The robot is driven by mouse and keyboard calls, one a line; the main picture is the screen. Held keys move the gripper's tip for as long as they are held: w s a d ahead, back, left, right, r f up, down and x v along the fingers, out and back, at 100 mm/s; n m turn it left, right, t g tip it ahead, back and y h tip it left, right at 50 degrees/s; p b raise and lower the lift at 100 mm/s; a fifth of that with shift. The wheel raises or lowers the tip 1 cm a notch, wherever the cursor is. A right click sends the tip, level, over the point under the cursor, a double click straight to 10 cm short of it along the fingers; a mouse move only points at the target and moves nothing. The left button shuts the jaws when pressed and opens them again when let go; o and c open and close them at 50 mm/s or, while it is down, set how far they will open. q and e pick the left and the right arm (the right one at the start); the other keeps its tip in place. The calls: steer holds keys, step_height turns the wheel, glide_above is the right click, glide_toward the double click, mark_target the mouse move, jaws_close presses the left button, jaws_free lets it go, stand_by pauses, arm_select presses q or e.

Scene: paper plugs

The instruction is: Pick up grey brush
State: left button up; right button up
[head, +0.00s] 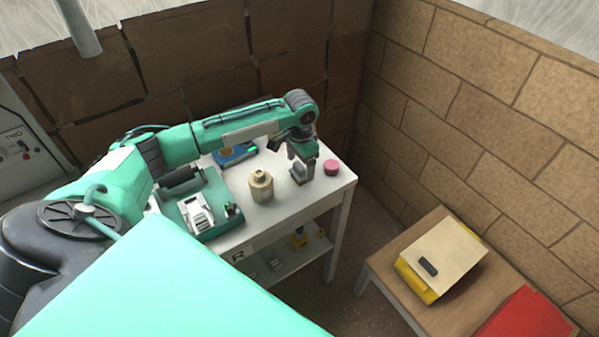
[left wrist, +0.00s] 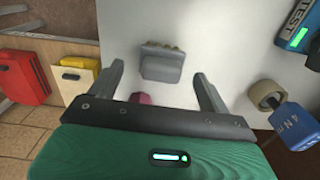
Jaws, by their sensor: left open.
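The grey brush (head: 299,174) stands on the white table in the head view, partly hidden by my left gripper (head: 304,160). My left gripper (left wrist: 158,80) is open, with one finger to each side of the brush in that view. The fingers look apart from it, and I cannot tell the exact height gap. My right gripper is not in view.
A pink round object (head: 331,167) stands close to the brush. A beige bottle (head: 260,186), a blue tester (head: 236,154) and a green machine (head: 205,205) share the white table (head: 290,208). A brown bench (head: 385,262) holds a yellow item (head: 418,280) and a red one (head: 525,318).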

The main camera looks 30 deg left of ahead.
mark_target(300, 165)
arm_select(q)
steer(key=shift+s+a+f+p, duration=0.15)
steer(key=shift+f+p, duration=0.3)
steer(key=shift+f, duration=1.5)
steer(key=c, duration=1.1)
steer(key=shift+r, duration=0.1)
steer(key=shift+r, duration=0.55)
step_height(300, 165, up, 19)
steer(key=b, duration=0.3)
steer(key=o, duration=0.4)
steer(key=shift+f, duration=0.1)
steer(key=shift+c, duration=1.3)
